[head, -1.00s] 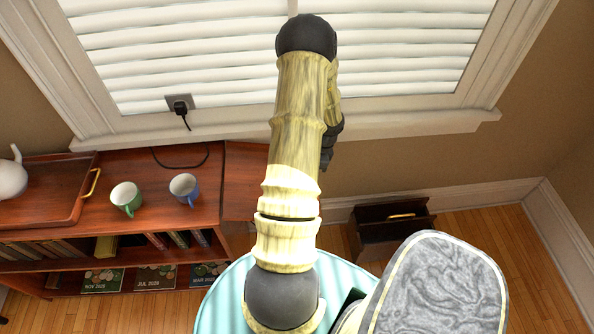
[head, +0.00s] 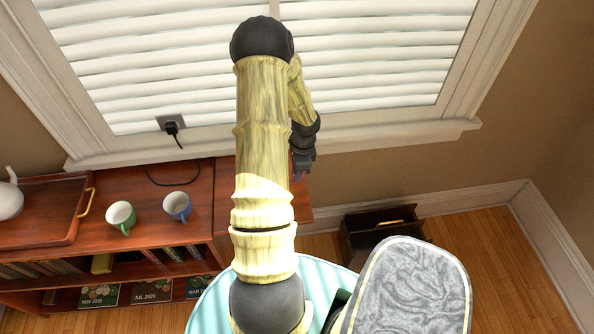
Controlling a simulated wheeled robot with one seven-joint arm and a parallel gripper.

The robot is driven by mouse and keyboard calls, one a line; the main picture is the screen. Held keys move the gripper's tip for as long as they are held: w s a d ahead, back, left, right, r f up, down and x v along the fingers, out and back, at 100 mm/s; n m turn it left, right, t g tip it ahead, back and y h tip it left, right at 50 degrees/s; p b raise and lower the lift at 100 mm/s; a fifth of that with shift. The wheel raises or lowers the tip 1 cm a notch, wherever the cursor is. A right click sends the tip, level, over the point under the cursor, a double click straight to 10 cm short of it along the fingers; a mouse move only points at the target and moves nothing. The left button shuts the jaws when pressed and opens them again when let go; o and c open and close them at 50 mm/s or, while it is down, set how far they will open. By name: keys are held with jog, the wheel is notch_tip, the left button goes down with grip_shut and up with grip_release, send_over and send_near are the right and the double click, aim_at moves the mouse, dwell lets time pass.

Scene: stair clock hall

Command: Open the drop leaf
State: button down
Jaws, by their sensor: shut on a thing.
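The drop leaf (head: 224,193) is a reddish-brown wooden panel at the right end of the low bookcase (head: 148,200), past a thin seam in the top. It looks raised, about level with the top. My arm hides its middle, and a strip of it shows right of the arm. My gripper (head: 299,176), small and dark, is at the leaf's far right edge, below the window sill. It is shut on the leaf, though the fingertips and their contact are hard to make out.
A black cord runs from the wall outlet (head: 171,124). A dark wooden box (head: 381,227) stands on the floor to the right.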

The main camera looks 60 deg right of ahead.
jog(key=c, duration=1.3)
grip_release()
jog(key=shift+w+a+r, duration=0.2)
jog(key=shift+w+r, duration=0.1)
jog(key=shift+w, duration=0.15)
jog(key=shift+o, duration=0.2)
jog(key=shift+s+d+f, duration=0.1)
jog(key=shift+s+d, duration=0.05)
jog(key=shift+s, duration=0.05)
notch_tip(320, 180, up, 17)
jog(key=s+d, duration=0.1)
jog(key=shift+s+p, duration=0.3)
jog(key=shift+s, duration=0.05)
jog(key=w+a+r+n+p, duration=0.1)
jog(key=w+a+r+n, duration=0.1)
jog(key=w+a+n, duration=0.55)
jog(key=w+a+r+n+p, duration=0.1)
jog(key=w+a+r+n, duration=0.3)
jog(key=w+a, duration=0.6)
jog(key=s+a+r+n+t+p, duration=0.1)
jog(key=s+a+r+n+p, duration=0.1)
jog(key=a+n, duration=1.6)
jog(key=a, duration=0.7)
jog(key=shift+a+r+h, duration=0.15)
jog(key=shift+a+h, duration=0.2)
jog(key=shift+h, duration=0.05)
